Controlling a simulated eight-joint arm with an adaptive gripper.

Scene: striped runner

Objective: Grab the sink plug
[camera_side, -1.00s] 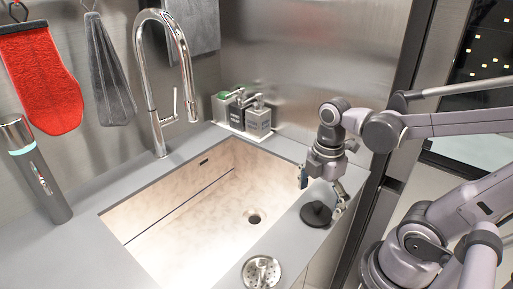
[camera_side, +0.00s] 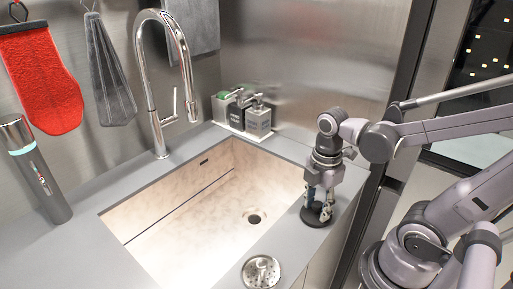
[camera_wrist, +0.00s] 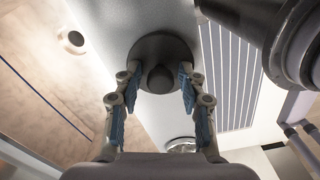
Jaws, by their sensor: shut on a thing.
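The sink plug (camera_side: 314,223) is a dark round disc with a knob on top. It lies flat on the grey counter to the right of the sink in the side view. It also shows in the wrist view (camera_wrist: 160,46), with its knob between the fingers. My gripper (camera_side: 317,209) points down over the plug, its fingertips low at the disc and shut on the knob. In the wrist view, one blue-padded finger stands on each side of the knob. The fingers partly hide the plug in the side view.
The sink basin (camera_side: 185,212) with its drain hole (camera_side: 254,217) lies left of the plug. A round metal strainer (camera_side: 261,271) sits on the front counter. Soap bottles (camera_side: 258,118) stand behind, and a tall faucet (camera_side: 157,120) rises at the back. The right counter strip is narrow.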

